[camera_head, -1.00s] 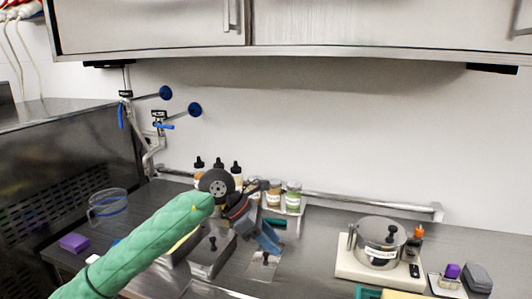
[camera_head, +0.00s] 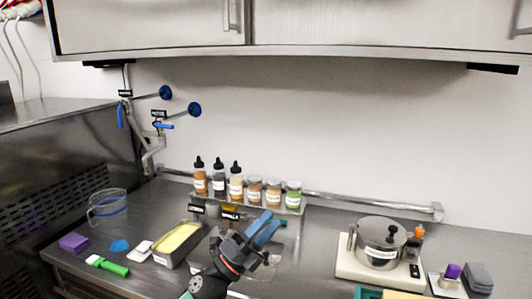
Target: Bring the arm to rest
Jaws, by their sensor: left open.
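My left gripper (camera_head: 268,226) is low in the middle of the head view, over the steel counter (camera_head: 325,235). Its dark wrist enters from the bottom edge, and its blue fingers point up and to the right, away from me. The fingers are open, and I see nothing between them. The gripper is to the right of a metal pan with yellow contents (camera_head: 178,238) and in front of the bottle rack. It partly hides the counter and the items behind it. My right gripper is not in view.
Several labelled bottles and jars (camera_head: 236,182) stand along the back wall. A clear jug (camera_head: 108,208), purple sponge (camera_head: 73,242) and green-handled brush (camera_head: 108,265) are at left. Counter between gripper and scale is clear.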

